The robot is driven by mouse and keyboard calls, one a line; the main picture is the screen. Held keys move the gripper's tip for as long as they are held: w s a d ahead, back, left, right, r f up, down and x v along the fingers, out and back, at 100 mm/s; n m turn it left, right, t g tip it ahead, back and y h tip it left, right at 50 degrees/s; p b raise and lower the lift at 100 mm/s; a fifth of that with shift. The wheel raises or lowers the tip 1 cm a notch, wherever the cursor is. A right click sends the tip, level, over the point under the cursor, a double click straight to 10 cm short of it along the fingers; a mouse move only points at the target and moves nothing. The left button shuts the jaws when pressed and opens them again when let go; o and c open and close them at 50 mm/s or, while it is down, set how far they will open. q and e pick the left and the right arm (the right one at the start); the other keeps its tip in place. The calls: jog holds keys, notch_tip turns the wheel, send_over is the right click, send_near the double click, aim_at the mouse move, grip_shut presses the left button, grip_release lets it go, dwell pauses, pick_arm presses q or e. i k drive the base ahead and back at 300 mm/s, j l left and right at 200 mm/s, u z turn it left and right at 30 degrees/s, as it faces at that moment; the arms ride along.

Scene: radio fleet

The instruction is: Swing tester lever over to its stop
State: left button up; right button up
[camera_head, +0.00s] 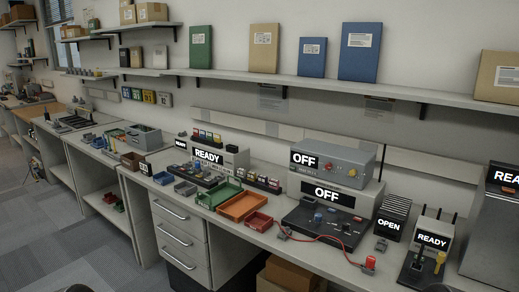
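A grey tester-like box marked OFF (332,163) stands on a lighter base, also marked OFF, toward the right of the bench. A black panel (325,222) with small controls lies in front of it, and a red cable runs from it to a red-topped piece (370,263). I cannot tell which part is the tester lever. No gripper fingers show; only dark rounded parts, probably mine, cross the bottom edge.
A green tray (219,194), an orange tray (243,206) and a red bin (258,221) lie left of the black panel. A slatted unit marked OPEN (392,217) stands between panel and yellow handle. A large grey case (495,235) closes the right side. A shelf with binders hangs above.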

aim_at(440, 258)
jog(key=z, duration=1.3)
jog(key=i+j+z, duration=0.2)
jog(key=i+l, duration=0.05)
jog(key=l, duration=0.05)
